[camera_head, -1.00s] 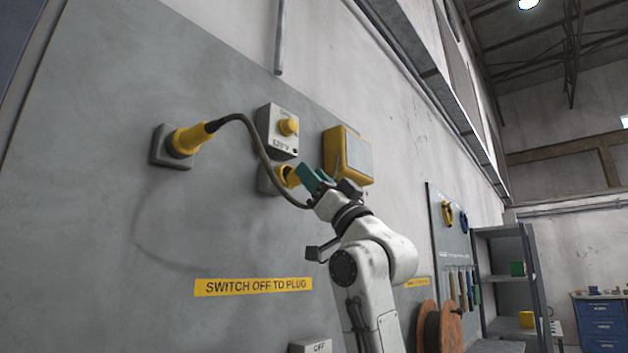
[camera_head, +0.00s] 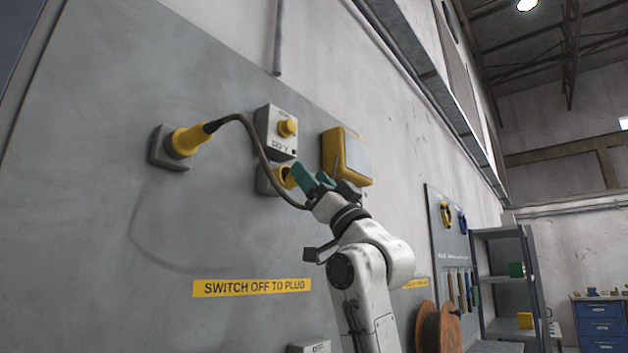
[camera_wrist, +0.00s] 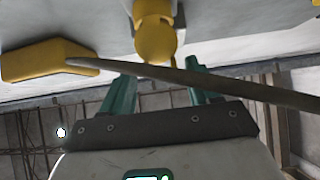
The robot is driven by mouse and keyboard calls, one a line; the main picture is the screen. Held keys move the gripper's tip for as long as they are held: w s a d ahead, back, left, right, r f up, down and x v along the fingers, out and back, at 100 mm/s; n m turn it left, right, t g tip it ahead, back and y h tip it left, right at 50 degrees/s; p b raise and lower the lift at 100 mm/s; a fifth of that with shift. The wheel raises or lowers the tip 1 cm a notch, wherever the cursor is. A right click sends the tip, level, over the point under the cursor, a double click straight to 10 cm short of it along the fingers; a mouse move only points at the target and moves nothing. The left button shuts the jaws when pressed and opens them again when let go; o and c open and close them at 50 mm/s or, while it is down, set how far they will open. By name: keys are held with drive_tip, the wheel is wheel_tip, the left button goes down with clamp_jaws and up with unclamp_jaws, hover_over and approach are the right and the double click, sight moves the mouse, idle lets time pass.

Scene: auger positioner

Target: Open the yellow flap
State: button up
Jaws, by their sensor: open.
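The yellow flap (camera_head: 283,176) is the yellow piece on the grey socket below the switch box; my gripper partly hides it in the head view. In the wrist view, a rounded yellow piece (camera_wrist: 155,38), which seems to be this flap, hangs ahead between my fingers. My gripper (camera_head: 312,177) has teal fingers and is just right of the flap. In the wrist view, my gripper (camera_wrist: 160,78) is open, with nothing between the fingertips. Whether a finger touches the flap cannot be told.
A dark cable (camera_head: 262,157) runs from the yellow plug (camera_head: 188,140) to near my gripper; it crosses ahead of the fingers in the wrist view (camera_wrist: 210,80). A switch box (camera_head: 270,135) with a yellow knob sits above. A yellow box (camera_head: 333,150) is mounted to the right.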

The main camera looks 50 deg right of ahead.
drive_tip(key=b+v, duration=0.2)
drive_tip(key=v, duration=0.9)
drive_tip(key=shift+w, duration=0.1)
idle(0.4)
